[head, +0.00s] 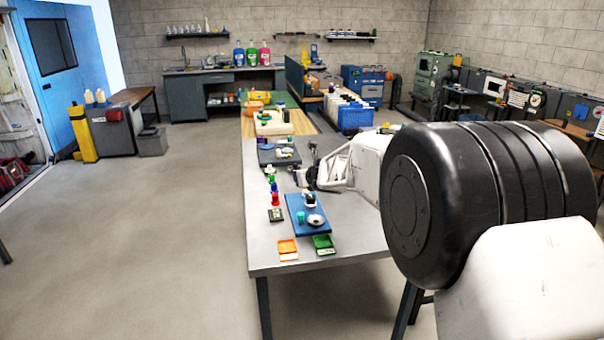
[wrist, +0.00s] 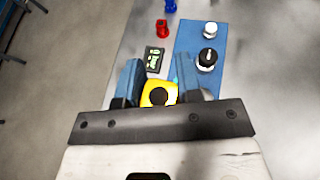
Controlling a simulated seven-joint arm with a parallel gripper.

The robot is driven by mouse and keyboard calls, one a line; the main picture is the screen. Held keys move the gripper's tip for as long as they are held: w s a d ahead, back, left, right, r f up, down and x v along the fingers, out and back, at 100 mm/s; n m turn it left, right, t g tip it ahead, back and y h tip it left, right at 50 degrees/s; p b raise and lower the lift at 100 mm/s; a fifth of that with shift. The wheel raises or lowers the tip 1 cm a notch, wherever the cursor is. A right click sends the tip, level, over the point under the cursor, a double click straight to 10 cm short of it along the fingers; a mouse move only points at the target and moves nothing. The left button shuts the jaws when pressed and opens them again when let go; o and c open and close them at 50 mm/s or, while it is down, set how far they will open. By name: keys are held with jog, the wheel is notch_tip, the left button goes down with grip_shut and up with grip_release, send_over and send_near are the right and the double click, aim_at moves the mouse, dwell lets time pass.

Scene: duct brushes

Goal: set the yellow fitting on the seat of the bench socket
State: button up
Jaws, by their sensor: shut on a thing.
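The yellow fitting (wrist: 158,93) sits between the blue fingers of my gripper (wrist: 158,76) in the wrist view, and a dark round opening or top shows on it. My gripper is shut on it. In the head view my gripper (head: 312,176) is small, over the grey bench, behind the blue board; the fitting cannot be made out there. I cannot tell for sure which thing is the bench socket. A black-topped piece with a white base (wrist: 207,60) stands on the blue board (wrist: 188,40), ahead and right of my gripper.
A red piece (wrist: 162,28), a blue piece (wrist: 171,5) and a dark card with green marks (wrist: 154,59) lie left of the board. A white cylinder (wrist: 210,30) stands on it. Orange (head: 287,249) and green (head: 323,245) trays lie near the bench's front edge.

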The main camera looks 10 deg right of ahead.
jog(key=shift+w+d+f+n+g+y, duration=0.6)
jog(key=shift+w+d+f+n+y, duration=0.7)
jog(key=shift+f, duration=1.05)
jog(key=n+g+y, duration=0.2)
jog(key=n+y, duration=0.1)
send_over(313, 220)
jog(key=shift+w+f, duration=0.15)
jog(key=shift+f, duration=2.6)
jog(key=shift+f, duration=0.15)
jog(key=shift+f, duration=3.25)
jog(key=shift+f, duration=0.6)
